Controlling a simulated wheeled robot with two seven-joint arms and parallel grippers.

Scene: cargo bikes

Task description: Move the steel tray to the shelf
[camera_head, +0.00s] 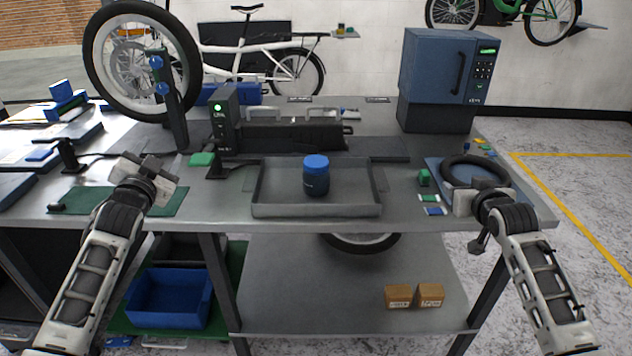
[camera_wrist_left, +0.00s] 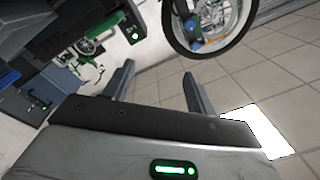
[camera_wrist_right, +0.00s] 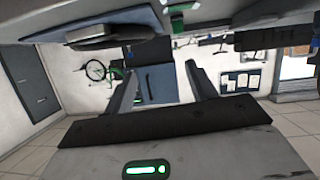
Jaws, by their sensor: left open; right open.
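The steel tray (camera_head: 270,208) is a shallow grey tray near the front edge of the workbench top, in the middle of the head view. A dark jar with a blue lid (camera_head: 316,176) stands upright in it. The lower shelf (camera_head: 300,300) is a grey board under the bench. My left gripper (camera_head: 150,172) is open and empty above the bench's left part, apart from the tray. My right gripper (camera_head: 478,192) is open and empty near the bench's right end, also apart from the tray. Both open finger pairs show in the left wrist view (camera_wrist_left: 158,85) and right wrist view (camera_wrist_right: 160,80).
Two small cardboard boxes (camera_head: 414,295) sit on the shelf's right; part of a wheel (camera_head: 360,243) shows at its back. A blue bin (camera_head: 168,297) stands at lower left. A blue cabinet (camera_head: 432,75) and black tyre (camera_head: 476,168) are on the bench's right. The shelf's front left is clear.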

